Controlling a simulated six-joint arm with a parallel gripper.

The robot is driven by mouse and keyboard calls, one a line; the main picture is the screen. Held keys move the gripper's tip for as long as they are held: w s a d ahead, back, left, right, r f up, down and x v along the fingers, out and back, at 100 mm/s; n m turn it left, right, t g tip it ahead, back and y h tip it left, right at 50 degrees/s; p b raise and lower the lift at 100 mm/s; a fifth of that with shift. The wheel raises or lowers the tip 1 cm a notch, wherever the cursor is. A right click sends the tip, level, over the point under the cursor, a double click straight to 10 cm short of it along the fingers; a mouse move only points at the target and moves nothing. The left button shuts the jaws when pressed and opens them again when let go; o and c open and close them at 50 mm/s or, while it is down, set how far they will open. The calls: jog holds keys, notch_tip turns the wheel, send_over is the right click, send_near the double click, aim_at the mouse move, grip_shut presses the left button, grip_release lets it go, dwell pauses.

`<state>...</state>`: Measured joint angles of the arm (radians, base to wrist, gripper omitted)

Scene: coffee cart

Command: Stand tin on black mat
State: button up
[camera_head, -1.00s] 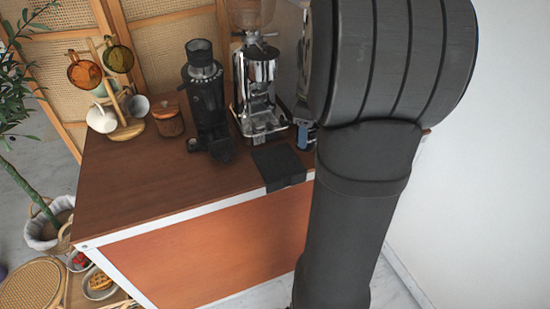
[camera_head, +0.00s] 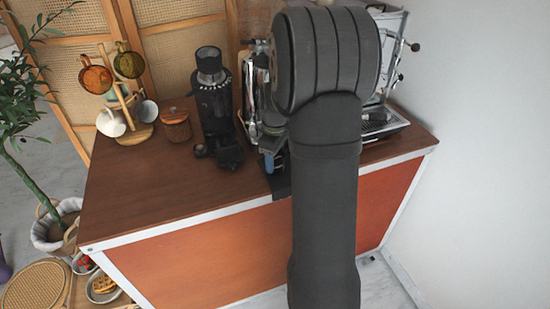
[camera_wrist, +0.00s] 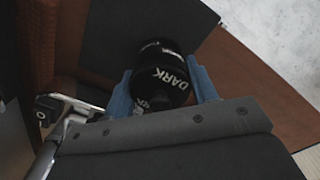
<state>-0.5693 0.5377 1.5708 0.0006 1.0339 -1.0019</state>
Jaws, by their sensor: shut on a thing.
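A black tin (camera_wrist: 165,82) with white lettering reading "DARK" is between the blue fingertips of my gripper (camera_wrist: 163,92) in the wrist view, and the gripper is shut on it. The black mat (camera_wrist: 118,28) shows behind the tin in that view; whether the tin touches it I cannot tell. In the head view, the mat's (camera_head: 281,187) front part shows at the counter's front edge. A blue finger of my gripper (camera_head: 271,162) is just above it. My arm hides most of the gripper, the mat and the tin there.
A black grinder (camera_head: 215,105) stands left of my gripper, close by. A chrome machine behind is partly hidden by my arm. A wooden-lidded jar (camera_head: 176,125) and a mug tree (camera_head: 125,95) stand further left. The left front of the brown counter (camera_head: 140,195) is clear.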

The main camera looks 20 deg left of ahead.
jog(key=shift+f, duration=0.2)
jog(key=o, duration=1)
jog(key=shift+o, duration=0.2)
notch_tip(320, 180, up, 12)
jog(key=shift+r, duration=0.15)
notch_tip(320, 180, down, 12)
jog(key=shift+f, duration=0.1)
jog(key=shift+r, duration=2)
